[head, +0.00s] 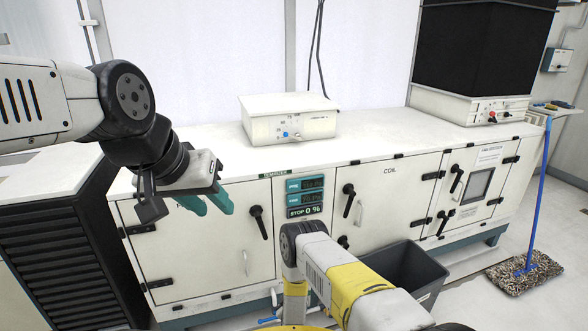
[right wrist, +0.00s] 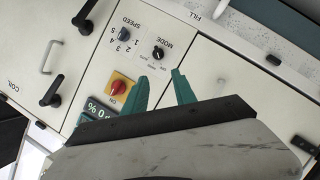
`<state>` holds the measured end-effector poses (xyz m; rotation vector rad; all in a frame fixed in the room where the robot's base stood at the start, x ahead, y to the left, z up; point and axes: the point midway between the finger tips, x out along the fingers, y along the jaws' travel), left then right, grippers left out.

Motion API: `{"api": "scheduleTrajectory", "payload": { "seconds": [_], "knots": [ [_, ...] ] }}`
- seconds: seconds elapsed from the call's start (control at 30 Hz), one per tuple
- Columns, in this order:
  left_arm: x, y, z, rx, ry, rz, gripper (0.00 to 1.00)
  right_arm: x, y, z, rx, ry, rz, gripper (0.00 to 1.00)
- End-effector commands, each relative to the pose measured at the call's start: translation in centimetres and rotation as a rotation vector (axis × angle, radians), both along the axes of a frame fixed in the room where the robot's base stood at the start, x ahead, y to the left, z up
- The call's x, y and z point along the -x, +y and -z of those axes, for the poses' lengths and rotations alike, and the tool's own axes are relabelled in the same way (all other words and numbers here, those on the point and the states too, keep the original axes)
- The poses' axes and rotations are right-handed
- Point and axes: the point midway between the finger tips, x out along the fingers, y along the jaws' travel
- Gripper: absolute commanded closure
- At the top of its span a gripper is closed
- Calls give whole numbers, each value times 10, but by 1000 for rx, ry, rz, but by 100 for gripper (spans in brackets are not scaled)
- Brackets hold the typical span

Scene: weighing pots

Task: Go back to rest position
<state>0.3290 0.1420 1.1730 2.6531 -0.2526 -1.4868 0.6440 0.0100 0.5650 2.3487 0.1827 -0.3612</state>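My left gripper (head: 216,211) is in the head view, in front of the cabinet's left door. Its two teal fingers point down and to the right, with their tips apart and nothing between them. My right arm (head: 340,275) shows at the bottom middle of the head view, bent, with yellow and white links. My right gripper (right wrist: 163,82) shows in the right wrist view. Its teal fingers are spread and empty, in front of the panel with the speed and mode knobs. In the head view the right gripper cannot be made out. No pots are in view.
A long white cabinet (head: 190,248) with black handles stands ahead. A white control box (head: 290,119) and a black unit (head: 483,45) stand on its top. A dark bin (head: 412,270) is on the floor, with a blue-handled mop (head: 524,271) at the right.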

Motion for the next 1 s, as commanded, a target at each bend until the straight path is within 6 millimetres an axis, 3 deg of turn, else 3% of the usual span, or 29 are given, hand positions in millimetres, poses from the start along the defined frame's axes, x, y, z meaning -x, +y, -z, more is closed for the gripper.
{"api": "scheduleTrajectory", "payload": {
  "seconds": [0.27, 0.33, 0.5, 0.6, 0.8, 1.0],
  "knots": [
    [0, 0, 0, 0, 0, 0, 64, -52, 4, -60, -93, 52, 24, 67],
    [0, 0, 0, 0, 0, 0, 64, -67, 4, -83, -126, 70, 31, 67],
    [0, 0, 0, 0, 0, 0, 64, -104, 1, -163, -233, 139, 52, 67],
    [0, 0, 0, 0, 0, 0, 64, -117, -3, -214, -296, 185, 62, 67],
    [0, 0, 0, 0, 0, 0, 64, -118, -18, -316, -408, 274, 81, 67],
    [0, 0, 0, 0, 0, 0, 64, -90, -39, -412, -502, 362, 101, 67]
  ]
}}
